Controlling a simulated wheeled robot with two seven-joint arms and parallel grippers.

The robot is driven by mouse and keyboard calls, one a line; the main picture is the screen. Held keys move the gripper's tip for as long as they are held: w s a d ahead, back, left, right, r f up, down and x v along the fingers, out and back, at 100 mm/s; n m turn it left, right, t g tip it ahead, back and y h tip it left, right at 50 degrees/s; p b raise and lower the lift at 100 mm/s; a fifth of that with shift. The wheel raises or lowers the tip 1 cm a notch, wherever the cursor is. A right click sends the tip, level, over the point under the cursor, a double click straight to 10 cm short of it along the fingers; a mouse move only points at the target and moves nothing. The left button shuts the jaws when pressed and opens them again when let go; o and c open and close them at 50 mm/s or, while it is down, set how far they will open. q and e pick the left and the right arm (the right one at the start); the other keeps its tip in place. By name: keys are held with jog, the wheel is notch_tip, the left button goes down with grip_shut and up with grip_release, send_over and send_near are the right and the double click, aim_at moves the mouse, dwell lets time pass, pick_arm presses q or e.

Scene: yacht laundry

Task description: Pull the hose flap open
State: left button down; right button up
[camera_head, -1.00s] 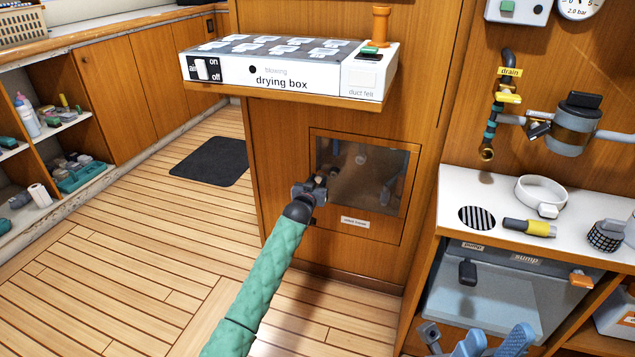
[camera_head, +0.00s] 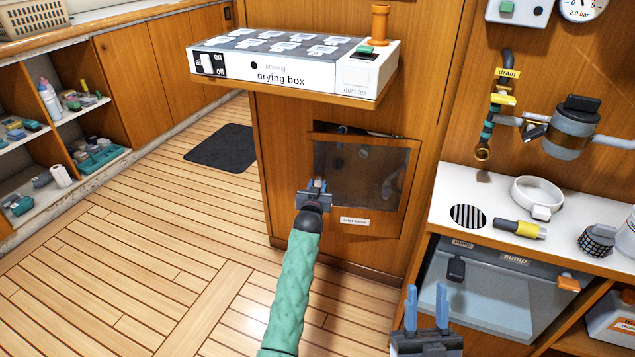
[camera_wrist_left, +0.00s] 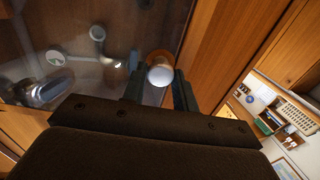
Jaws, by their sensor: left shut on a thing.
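The hose flap (camera_head: 362,178) is a see-through dark panel in the wooden front below the drying box. Its top edge stands away from the wood, with a dark gap (camera_head: 345,129) above it. My left gripper (camera_head: 318,185) is at the flap's left edge. In the left wrist view, the left fingers (camera_wrist_left: 158,88) are shut on a round pale knob (camera_wrist_left: 159,73) with an orange-brown rim. Pipes and a round fitting show dimly through the panel. My right gripper (camera_head: 426,288) is open and empty, low in front of the sump cabinet.
The drying box (camera_head: 285,78) sits on a shelf above the flap. To the right, a white counter (camera_head: 470,190) holds a white ring (camera_head: 538,194) and a yellow-black fitting (camera_head: 518,229). The wooden floor left of the flap is clear, with a dark mat (camera_head: 220,146) further back.

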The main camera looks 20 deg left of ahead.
pick_arm(q)
jog(key=shift+s+d+r, duration=0.1)
jog(key=shift+s+d, duration=0.05)
jog(key=shift+s, duration=0.05)
pick_arm(e)
jog(key=shift+w+a+f, duration=0.1)
jog(key=shift+w+f, duration=0.2)
jog(key=shift+f, duration=0.25)
pick_arm(q)
jog(key=c, duration=1.1)
grip_release()
jog(key=shift+s, duration=0.15)
jog(key=shift+s, duration=0.3)
jog(key=s+d+p, duration=0.1)
jog(key=s, duration=0.5)
jog(key=shift+s, duration=0.4)
pick_arm(e)
jog(key=w+a+f+g+h, duration=0.1)
jog(key=w+f+g, duration=0.2)
jog(key=f, duration=0.7)
jog(key=shift+a+f+g, duration=0.15)
jog(key=shift+g, duration=0.55)
pick_arm(q)
jog(key=shift+d, duration=0.1)
jog(key=shift+c, duration=0.4)
